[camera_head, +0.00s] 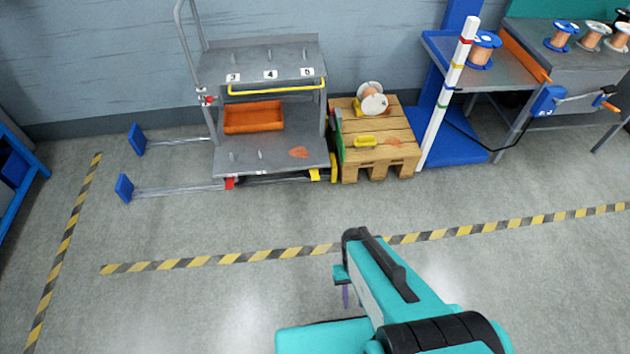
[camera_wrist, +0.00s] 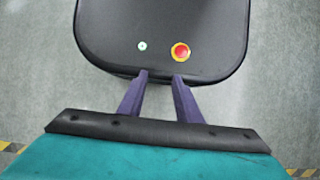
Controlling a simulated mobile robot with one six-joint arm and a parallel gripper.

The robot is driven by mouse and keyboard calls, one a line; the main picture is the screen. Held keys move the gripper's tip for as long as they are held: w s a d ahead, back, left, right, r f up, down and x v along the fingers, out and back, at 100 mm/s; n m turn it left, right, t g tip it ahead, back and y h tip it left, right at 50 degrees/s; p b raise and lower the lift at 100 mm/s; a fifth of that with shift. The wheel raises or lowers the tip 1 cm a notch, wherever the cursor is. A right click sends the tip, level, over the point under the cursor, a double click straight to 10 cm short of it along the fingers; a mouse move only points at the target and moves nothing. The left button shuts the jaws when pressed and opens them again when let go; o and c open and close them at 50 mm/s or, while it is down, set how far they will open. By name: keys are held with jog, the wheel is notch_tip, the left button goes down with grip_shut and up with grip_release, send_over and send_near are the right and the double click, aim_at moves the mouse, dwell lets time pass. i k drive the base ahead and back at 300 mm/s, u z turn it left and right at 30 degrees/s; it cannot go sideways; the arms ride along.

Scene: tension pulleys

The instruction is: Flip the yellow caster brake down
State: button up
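A grey cart (camera_head: 265,150) stands against the wall in the head view. A small yellow piece (camera_head: 315,174), which looks like the yellow caster brake, is at the cart's lower right front corner. It is too small to tell its tilt. A similar red piece (camera_head: 229,183) is at the lower left front corner. My gripper (camera_wrist: 160,75) shows two purple fingers apart with nothing between them. In the head view a purple finger of my gripper (camera_head: 345,295) is low in front of the cart, well apart from it.
A wooden pallet stack (camera_head: 380,165) stands right beside the cart's yellow brake corner. Two rails with blue ends (camera_head: 125,188) reach out left of the cart. A white striped post (camera_head: 447,95) stands right of the pallet. The floor before the cart is clear, with a striped tape line (camera_head: 240,257).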

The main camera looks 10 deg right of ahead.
aim_at(314, 173)
jog(key=u, duration=0.2)
jog(key=i, duration=1.3)
jog(key=z, duration=0.2)
